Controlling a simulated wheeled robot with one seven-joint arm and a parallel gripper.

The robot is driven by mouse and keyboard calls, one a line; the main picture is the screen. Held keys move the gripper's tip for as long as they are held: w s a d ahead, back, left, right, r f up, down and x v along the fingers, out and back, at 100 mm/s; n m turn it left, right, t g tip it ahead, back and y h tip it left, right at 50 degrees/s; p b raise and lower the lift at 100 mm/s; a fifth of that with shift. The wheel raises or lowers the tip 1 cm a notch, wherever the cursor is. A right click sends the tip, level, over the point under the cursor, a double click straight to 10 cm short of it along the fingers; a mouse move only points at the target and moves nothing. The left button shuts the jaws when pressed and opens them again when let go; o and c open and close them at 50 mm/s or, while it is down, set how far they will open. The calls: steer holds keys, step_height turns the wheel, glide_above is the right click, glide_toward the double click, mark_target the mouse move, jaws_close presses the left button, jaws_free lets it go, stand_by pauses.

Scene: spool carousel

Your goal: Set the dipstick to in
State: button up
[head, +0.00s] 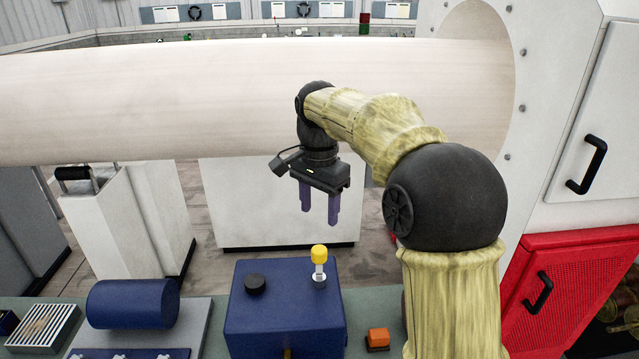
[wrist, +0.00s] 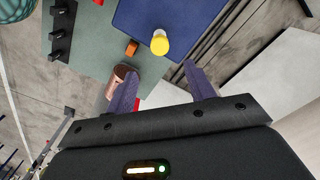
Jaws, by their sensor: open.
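The dipstick (head: 319,258) has a yellow cap and stands upright on the top of a blue box (head: 262,315), at its right back. A short pale stem shows below the cap, with a light collar at its foot. The yellow cap also shows in the wrist view (wrist: 159,42), ahead of the fingers. My gripper (head: 319,217) points down, above and behind the dipstick and apart from it. Its purple fingers are open with nothing between them; they also show in the wrist view (wrist: 163,82). How deep the stem sits is hidden inside the box.
A black round cap (head: 255,284) sits on the same box, left of the dipstick. An orange block (head: 377,338) lies to its right. A blue cylinder (head: 133,304) lies to the left. A large pale horizontal cylinder (head: 150,100) runs behind my gripper. A red cabinet (head: 550,275) stands at right.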

step_height(320, 180, up, 6)
steer(key=shift+f, duration=0.2)
steer(key=shift+f, duration=0.15)
steer(key=c, duration=0.7)
steer(key=shift+d+f, duration=0.15)
steer(key=shift+f, duration=0.15)
steer(key=shift+c, duration=1.4)
steer(key=d+f+n, duration=0.1)
steer(key=f, duration=0.1)
steer(key=s+f, duration=0.1)
steer(key=f, duration=0.1)
steer(key=s+d+f+n, duration=0.1)
steer(key=f, duration=0.1)
steer(key=shift+d+f+n+t, duration=0.2)
steer(key=shift+d+n+t, duration=0.1)
steer(key=shift+d, duration=0.05)
jaws_close()
steer(key=s+d+f+n+t, duration=0.1)
steer(key=s+d+f+n, duration=0.2)
steer(key=s+f, duration=0.5)
steer(key=s+d+f+n+t, duration=0.1)
steer(key=s+d+f+n, duration=0.2)
steer(key=s+d+f, duration=0.2)
steer(key=s+f, duration=0.3)
steer(key=s, duration=0.1)
steer(key=shift+f, duration=0.35)
